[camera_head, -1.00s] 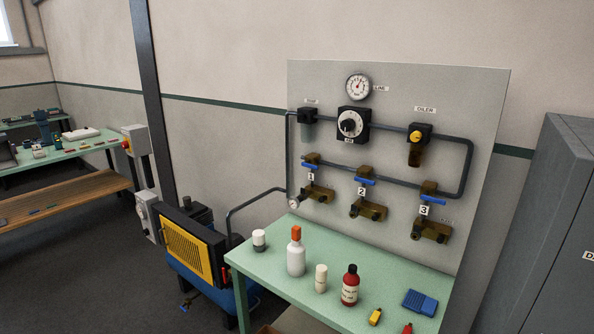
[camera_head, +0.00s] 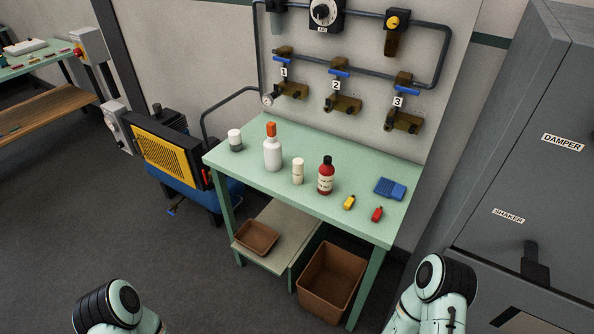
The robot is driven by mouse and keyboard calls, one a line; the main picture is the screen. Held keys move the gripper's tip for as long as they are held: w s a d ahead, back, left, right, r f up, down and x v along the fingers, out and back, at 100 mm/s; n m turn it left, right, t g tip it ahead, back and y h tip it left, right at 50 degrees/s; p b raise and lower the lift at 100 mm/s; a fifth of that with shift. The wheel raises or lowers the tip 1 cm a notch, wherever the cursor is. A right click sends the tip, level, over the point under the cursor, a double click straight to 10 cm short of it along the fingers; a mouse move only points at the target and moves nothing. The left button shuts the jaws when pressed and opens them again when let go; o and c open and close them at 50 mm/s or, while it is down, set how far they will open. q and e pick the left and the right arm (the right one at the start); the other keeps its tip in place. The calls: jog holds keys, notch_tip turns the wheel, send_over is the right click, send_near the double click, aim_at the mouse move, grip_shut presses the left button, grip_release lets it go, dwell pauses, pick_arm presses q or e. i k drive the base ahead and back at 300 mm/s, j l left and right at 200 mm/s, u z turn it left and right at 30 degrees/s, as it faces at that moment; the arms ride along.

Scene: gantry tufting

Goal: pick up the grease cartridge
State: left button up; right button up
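A short cream cylinder (camera_head: 298,171), which looks like the grease cartridge, stands upright on the green bench (camera_head: 240,166). It is between a white bottle with an orange cap (camera_head: 272,154) and a dark red bottle with a black cap (camera_head: 325,176). Its label is too small to read. Parts of both my arms show at the bottom edge, left and right, well short of the bench. Neither gripper's fingers are in the picture.
A white-lidded jar (camera_head: 235,140) stands at the bench's left. A yellow item (camera_head: 349,202), a red item (camera_head: 377,214) and a blue box (camera_head: 390,188) lie at its right. A brown bin (camera_head: 331,284) and tray (camera_head: 257,237) are below. A grey cabinet (camera_head: 525,150) stands right.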

aim_at(298, 162)
jog(key=i+j+z, duration=0.1)
jog(key=j, duration=0.2)
jog(key=i+j+z, duration=0.25)
jog(key=j, duration=0.3)
jog(key=i+j+z, duration=0.15)
jog(key=j, duration=0.2)
